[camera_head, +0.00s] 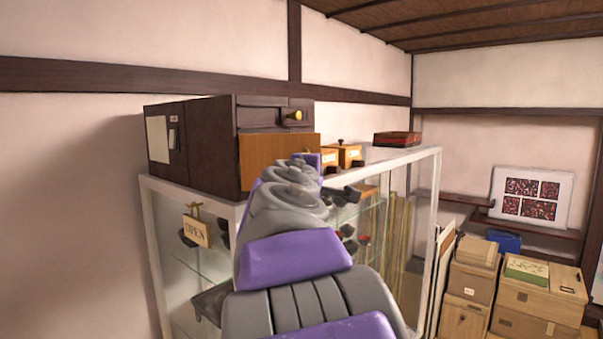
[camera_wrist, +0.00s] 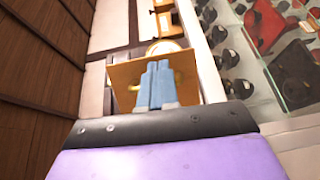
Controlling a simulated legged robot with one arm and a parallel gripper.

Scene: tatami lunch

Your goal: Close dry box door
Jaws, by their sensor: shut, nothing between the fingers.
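The dry box looks to be the dark brown wooden box (camera_head: 208,140) on top of the glass case, at the left of the head view. Its front has a dark upper part with a brass knob (camera_head: 293,115) and a lighter wooden panel (camera_head: 265,160) below, which looks like the door. My arm partly covers its lower right, and I cannot tell its angle there. In the wrist view, my gripper (camera_wrist: 157,85) is shut and empty, with its fingers over a light wooden panel (camera_wrist: 122,75). I cannot tell whether they touch it.
The glass display case (camera_head: 152,240) stands under the box, and an OPEN sign (camera_head: 196,231) hangs on it. Small wooden boxes (camera_head: 350,155) and a dark red box (camera_head: 397,139) stand on top to the right. Wooden crates (camera_head: 540,298) are stacked at the lower right.

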